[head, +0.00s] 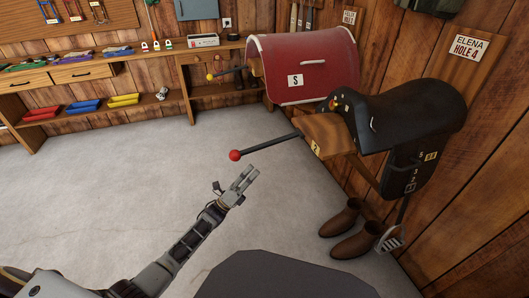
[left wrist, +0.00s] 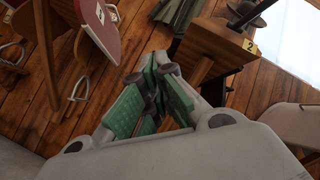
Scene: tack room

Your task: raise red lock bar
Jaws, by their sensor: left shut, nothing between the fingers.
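The red lock bar is a dark bar (head: 268,145) with a red ball knob (head: 235,155) at its free end. It sticks out to the left, tilted slightly down, from a wooden saddle bracket (head: 320,140) marked 2. My left gripper (head: 249,172) is shut and empty. In the head view it shows just below and right of the red knob; I cannot tell whether it touches the bar. In the left wrist view my left gripper's green-padded fingers (left wrist: 150,100) are together, with the wooden bracket (left wrist: 212,52) beyond them. The red knob does not show clearly there. My right gripper is not in view.
A black saddle (head: 400,115) sits on the bracket, above brown boots (head: 350,230). A red saddle cover (head: 305,65) hangs behind, near a second bar with a yellow knob (head: 210,77). Shelves (head: 90,70) line the back wall. The grey floor (head: 110,175) is clear at left.

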